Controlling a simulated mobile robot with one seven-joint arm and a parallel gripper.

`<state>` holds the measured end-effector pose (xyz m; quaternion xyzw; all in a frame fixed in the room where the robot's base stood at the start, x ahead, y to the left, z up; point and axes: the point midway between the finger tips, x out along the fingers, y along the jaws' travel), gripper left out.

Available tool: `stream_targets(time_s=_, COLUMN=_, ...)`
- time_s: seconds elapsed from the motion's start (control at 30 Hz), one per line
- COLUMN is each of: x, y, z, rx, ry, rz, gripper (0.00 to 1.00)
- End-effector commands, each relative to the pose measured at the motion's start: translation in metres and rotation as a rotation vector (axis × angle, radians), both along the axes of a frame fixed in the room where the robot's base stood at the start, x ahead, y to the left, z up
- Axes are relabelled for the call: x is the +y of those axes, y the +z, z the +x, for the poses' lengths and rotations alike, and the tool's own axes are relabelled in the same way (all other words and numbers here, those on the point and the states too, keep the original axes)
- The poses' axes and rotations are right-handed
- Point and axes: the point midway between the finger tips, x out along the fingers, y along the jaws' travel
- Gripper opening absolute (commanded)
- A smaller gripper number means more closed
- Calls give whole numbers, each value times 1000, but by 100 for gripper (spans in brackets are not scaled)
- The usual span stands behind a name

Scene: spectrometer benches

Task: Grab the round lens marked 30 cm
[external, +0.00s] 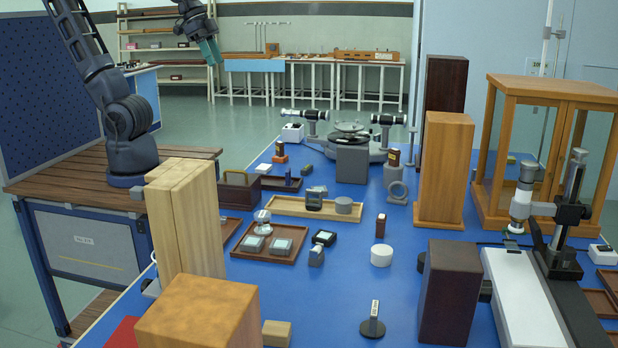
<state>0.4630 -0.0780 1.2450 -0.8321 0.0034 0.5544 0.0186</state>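My gripper (208,52), with teal fingers, hangs at the top left, well above and behind the blue bench (345,285). Whether its fingers are open or shut is not clear, and I see nothing held in it. No marking of 30 cm is legible at this size, so I cannot tell which item is that lens. A round ring-shaped piece (397,191) stands upright on a grey block right of centre. A brown tray (240,247) holds small square cases and a small clear round piece (262,222) beneath a label.
A spectrometer (352,160) stands at the bench's back. Tall wooden boxes (185,225) and (445,170) rise at left and right, with a glass-sided cabinet (540,150) and a microscope (520,200) at far right. A white cylinder (381,255) and a labelled stand (373,325) stand in front.

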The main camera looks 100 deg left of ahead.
Motion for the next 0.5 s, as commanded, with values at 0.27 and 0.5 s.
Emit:
stream_targets(time_s=0.27, x=4, y=1, z=83, rx=9, ry=-25, rz=17, gripper=36)
stream_targets(time_s=0.5, x=10, y=-9, z=155, rx=13, ry=-49, rz=27, gripper=36)
